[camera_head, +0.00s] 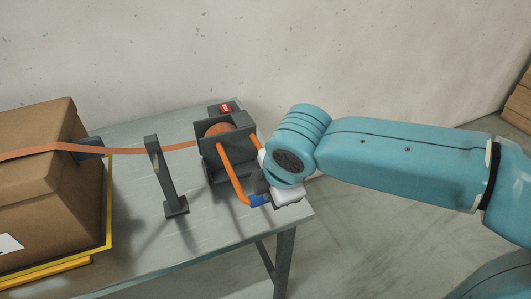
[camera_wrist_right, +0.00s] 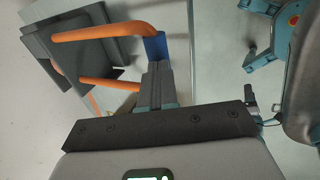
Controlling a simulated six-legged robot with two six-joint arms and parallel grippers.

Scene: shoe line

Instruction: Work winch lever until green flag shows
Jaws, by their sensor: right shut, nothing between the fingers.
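The winch (camera_head: 210,168) is a dark grey housing with an orange strap wound in it, standing on the table. A red flag (camera_head: 225,107) shows on its top; no green is visible. The orange lever (camera_head: 232,176) slants down to a blue end grip (camera_head: 257,200). My right gripper (camera_head: 261,186) is beside that blue grip. In the right wrist view its fingers (camera_wrist_right: 157,72) are shut with nothing between them, and their tips are at the blue grip (camera_wrist_right: 155,47); whether they touch cannot be told. My left gripper is out of view.
The orange strap (camera_head: 125,150) runs left past a dark upright post (camera_head: 165,180) and over a cardboard box (camera_head: 40,185). The grey table (camera_head: 140,245) is clear at its front. A pale wall stands behind. Stacked brown boards (camera_head: 520,105) are at far right.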

